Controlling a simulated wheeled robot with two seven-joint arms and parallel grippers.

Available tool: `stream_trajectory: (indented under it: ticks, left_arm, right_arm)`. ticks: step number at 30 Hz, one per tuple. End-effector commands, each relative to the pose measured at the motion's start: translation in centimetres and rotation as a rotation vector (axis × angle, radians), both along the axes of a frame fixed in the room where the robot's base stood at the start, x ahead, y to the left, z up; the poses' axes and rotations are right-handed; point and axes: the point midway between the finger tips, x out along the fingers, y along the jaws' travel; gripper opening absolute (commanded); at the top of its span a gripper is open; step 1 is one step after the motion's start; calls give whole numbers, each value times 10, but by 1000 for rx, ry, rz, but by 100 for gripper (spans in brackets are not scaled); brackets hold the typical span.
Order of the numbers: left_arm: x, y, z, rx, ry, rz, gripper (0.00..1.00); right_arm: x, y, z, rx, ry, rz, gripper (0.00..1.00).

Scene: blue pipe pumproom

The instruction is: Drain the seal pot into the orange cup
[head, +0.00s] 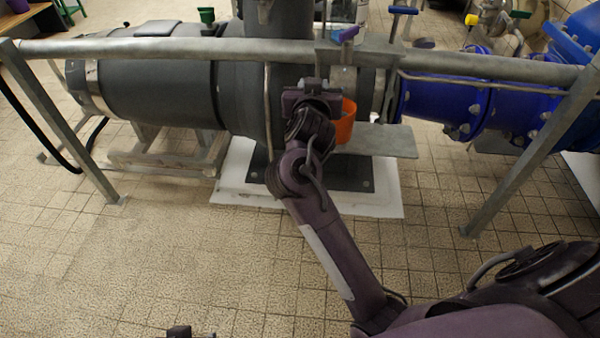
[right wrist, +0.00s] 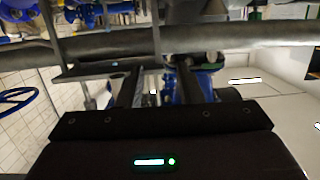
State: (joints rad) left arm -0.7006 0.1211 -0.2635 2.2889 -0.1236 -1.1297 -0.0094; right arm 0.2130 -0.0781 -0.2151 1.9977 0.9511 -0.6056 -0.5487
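The orange cup (head: 346,122) is in the middle of the head view, at the left end of a flat grey plate (head: 385,141); my right arm partly hides it. My right gripper (head: 315,88) is just left of the cup, in front of the dark grey pump body. In the right wrist view its two dark fingers (right wrist: 160,85) are apart with nothing clearly held between them. I cannot clearly make out the seal pot. A dark tip at the bottom edge may be my left gripper (head: 180,332).
A grey handrail (head: 190,48) crosses in front of the pump, with slanted legs at both sides. Blue pipes (head: 440,98) run to the right. The tiled floor in front is clear.

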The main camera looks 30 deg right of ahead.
Motion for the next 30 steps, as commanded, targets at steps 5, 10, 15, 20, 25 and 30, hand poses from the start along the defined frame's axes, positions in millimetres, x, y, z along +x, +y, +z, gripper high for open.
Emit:
stream_trajectory:
  ticks: [5, 10, 15, 20, 25, 30]
  left_arm:
    - [0, 0, 2, 0, 0, 0, 36]
    - [0, 0, 4, 0, 0, 0, 36]
    - [0, 0, 6, 0, 0, 0, 36]
    - [0, 0, 9, 0, 0, 0, 36]
    - [0, 0, 13, 0, 0, 0, 36]
    - [0, 0, 15, 0, 0, 0, 36]
  right_arm:
    - [-9, 15, -32, 31, 83, 108, 33]
    - [-22, 30, -60, 61, 169, 200, 33]
    - [-37, 44, -87, 83, 257, 275, 33]
    - [-54, 56, -111, 103, 348, 337, 33]
    - [-71, 66, -133, 117, 433, 385, 33]
    - [-83, 71, -147, 125, 490, 413, 33]
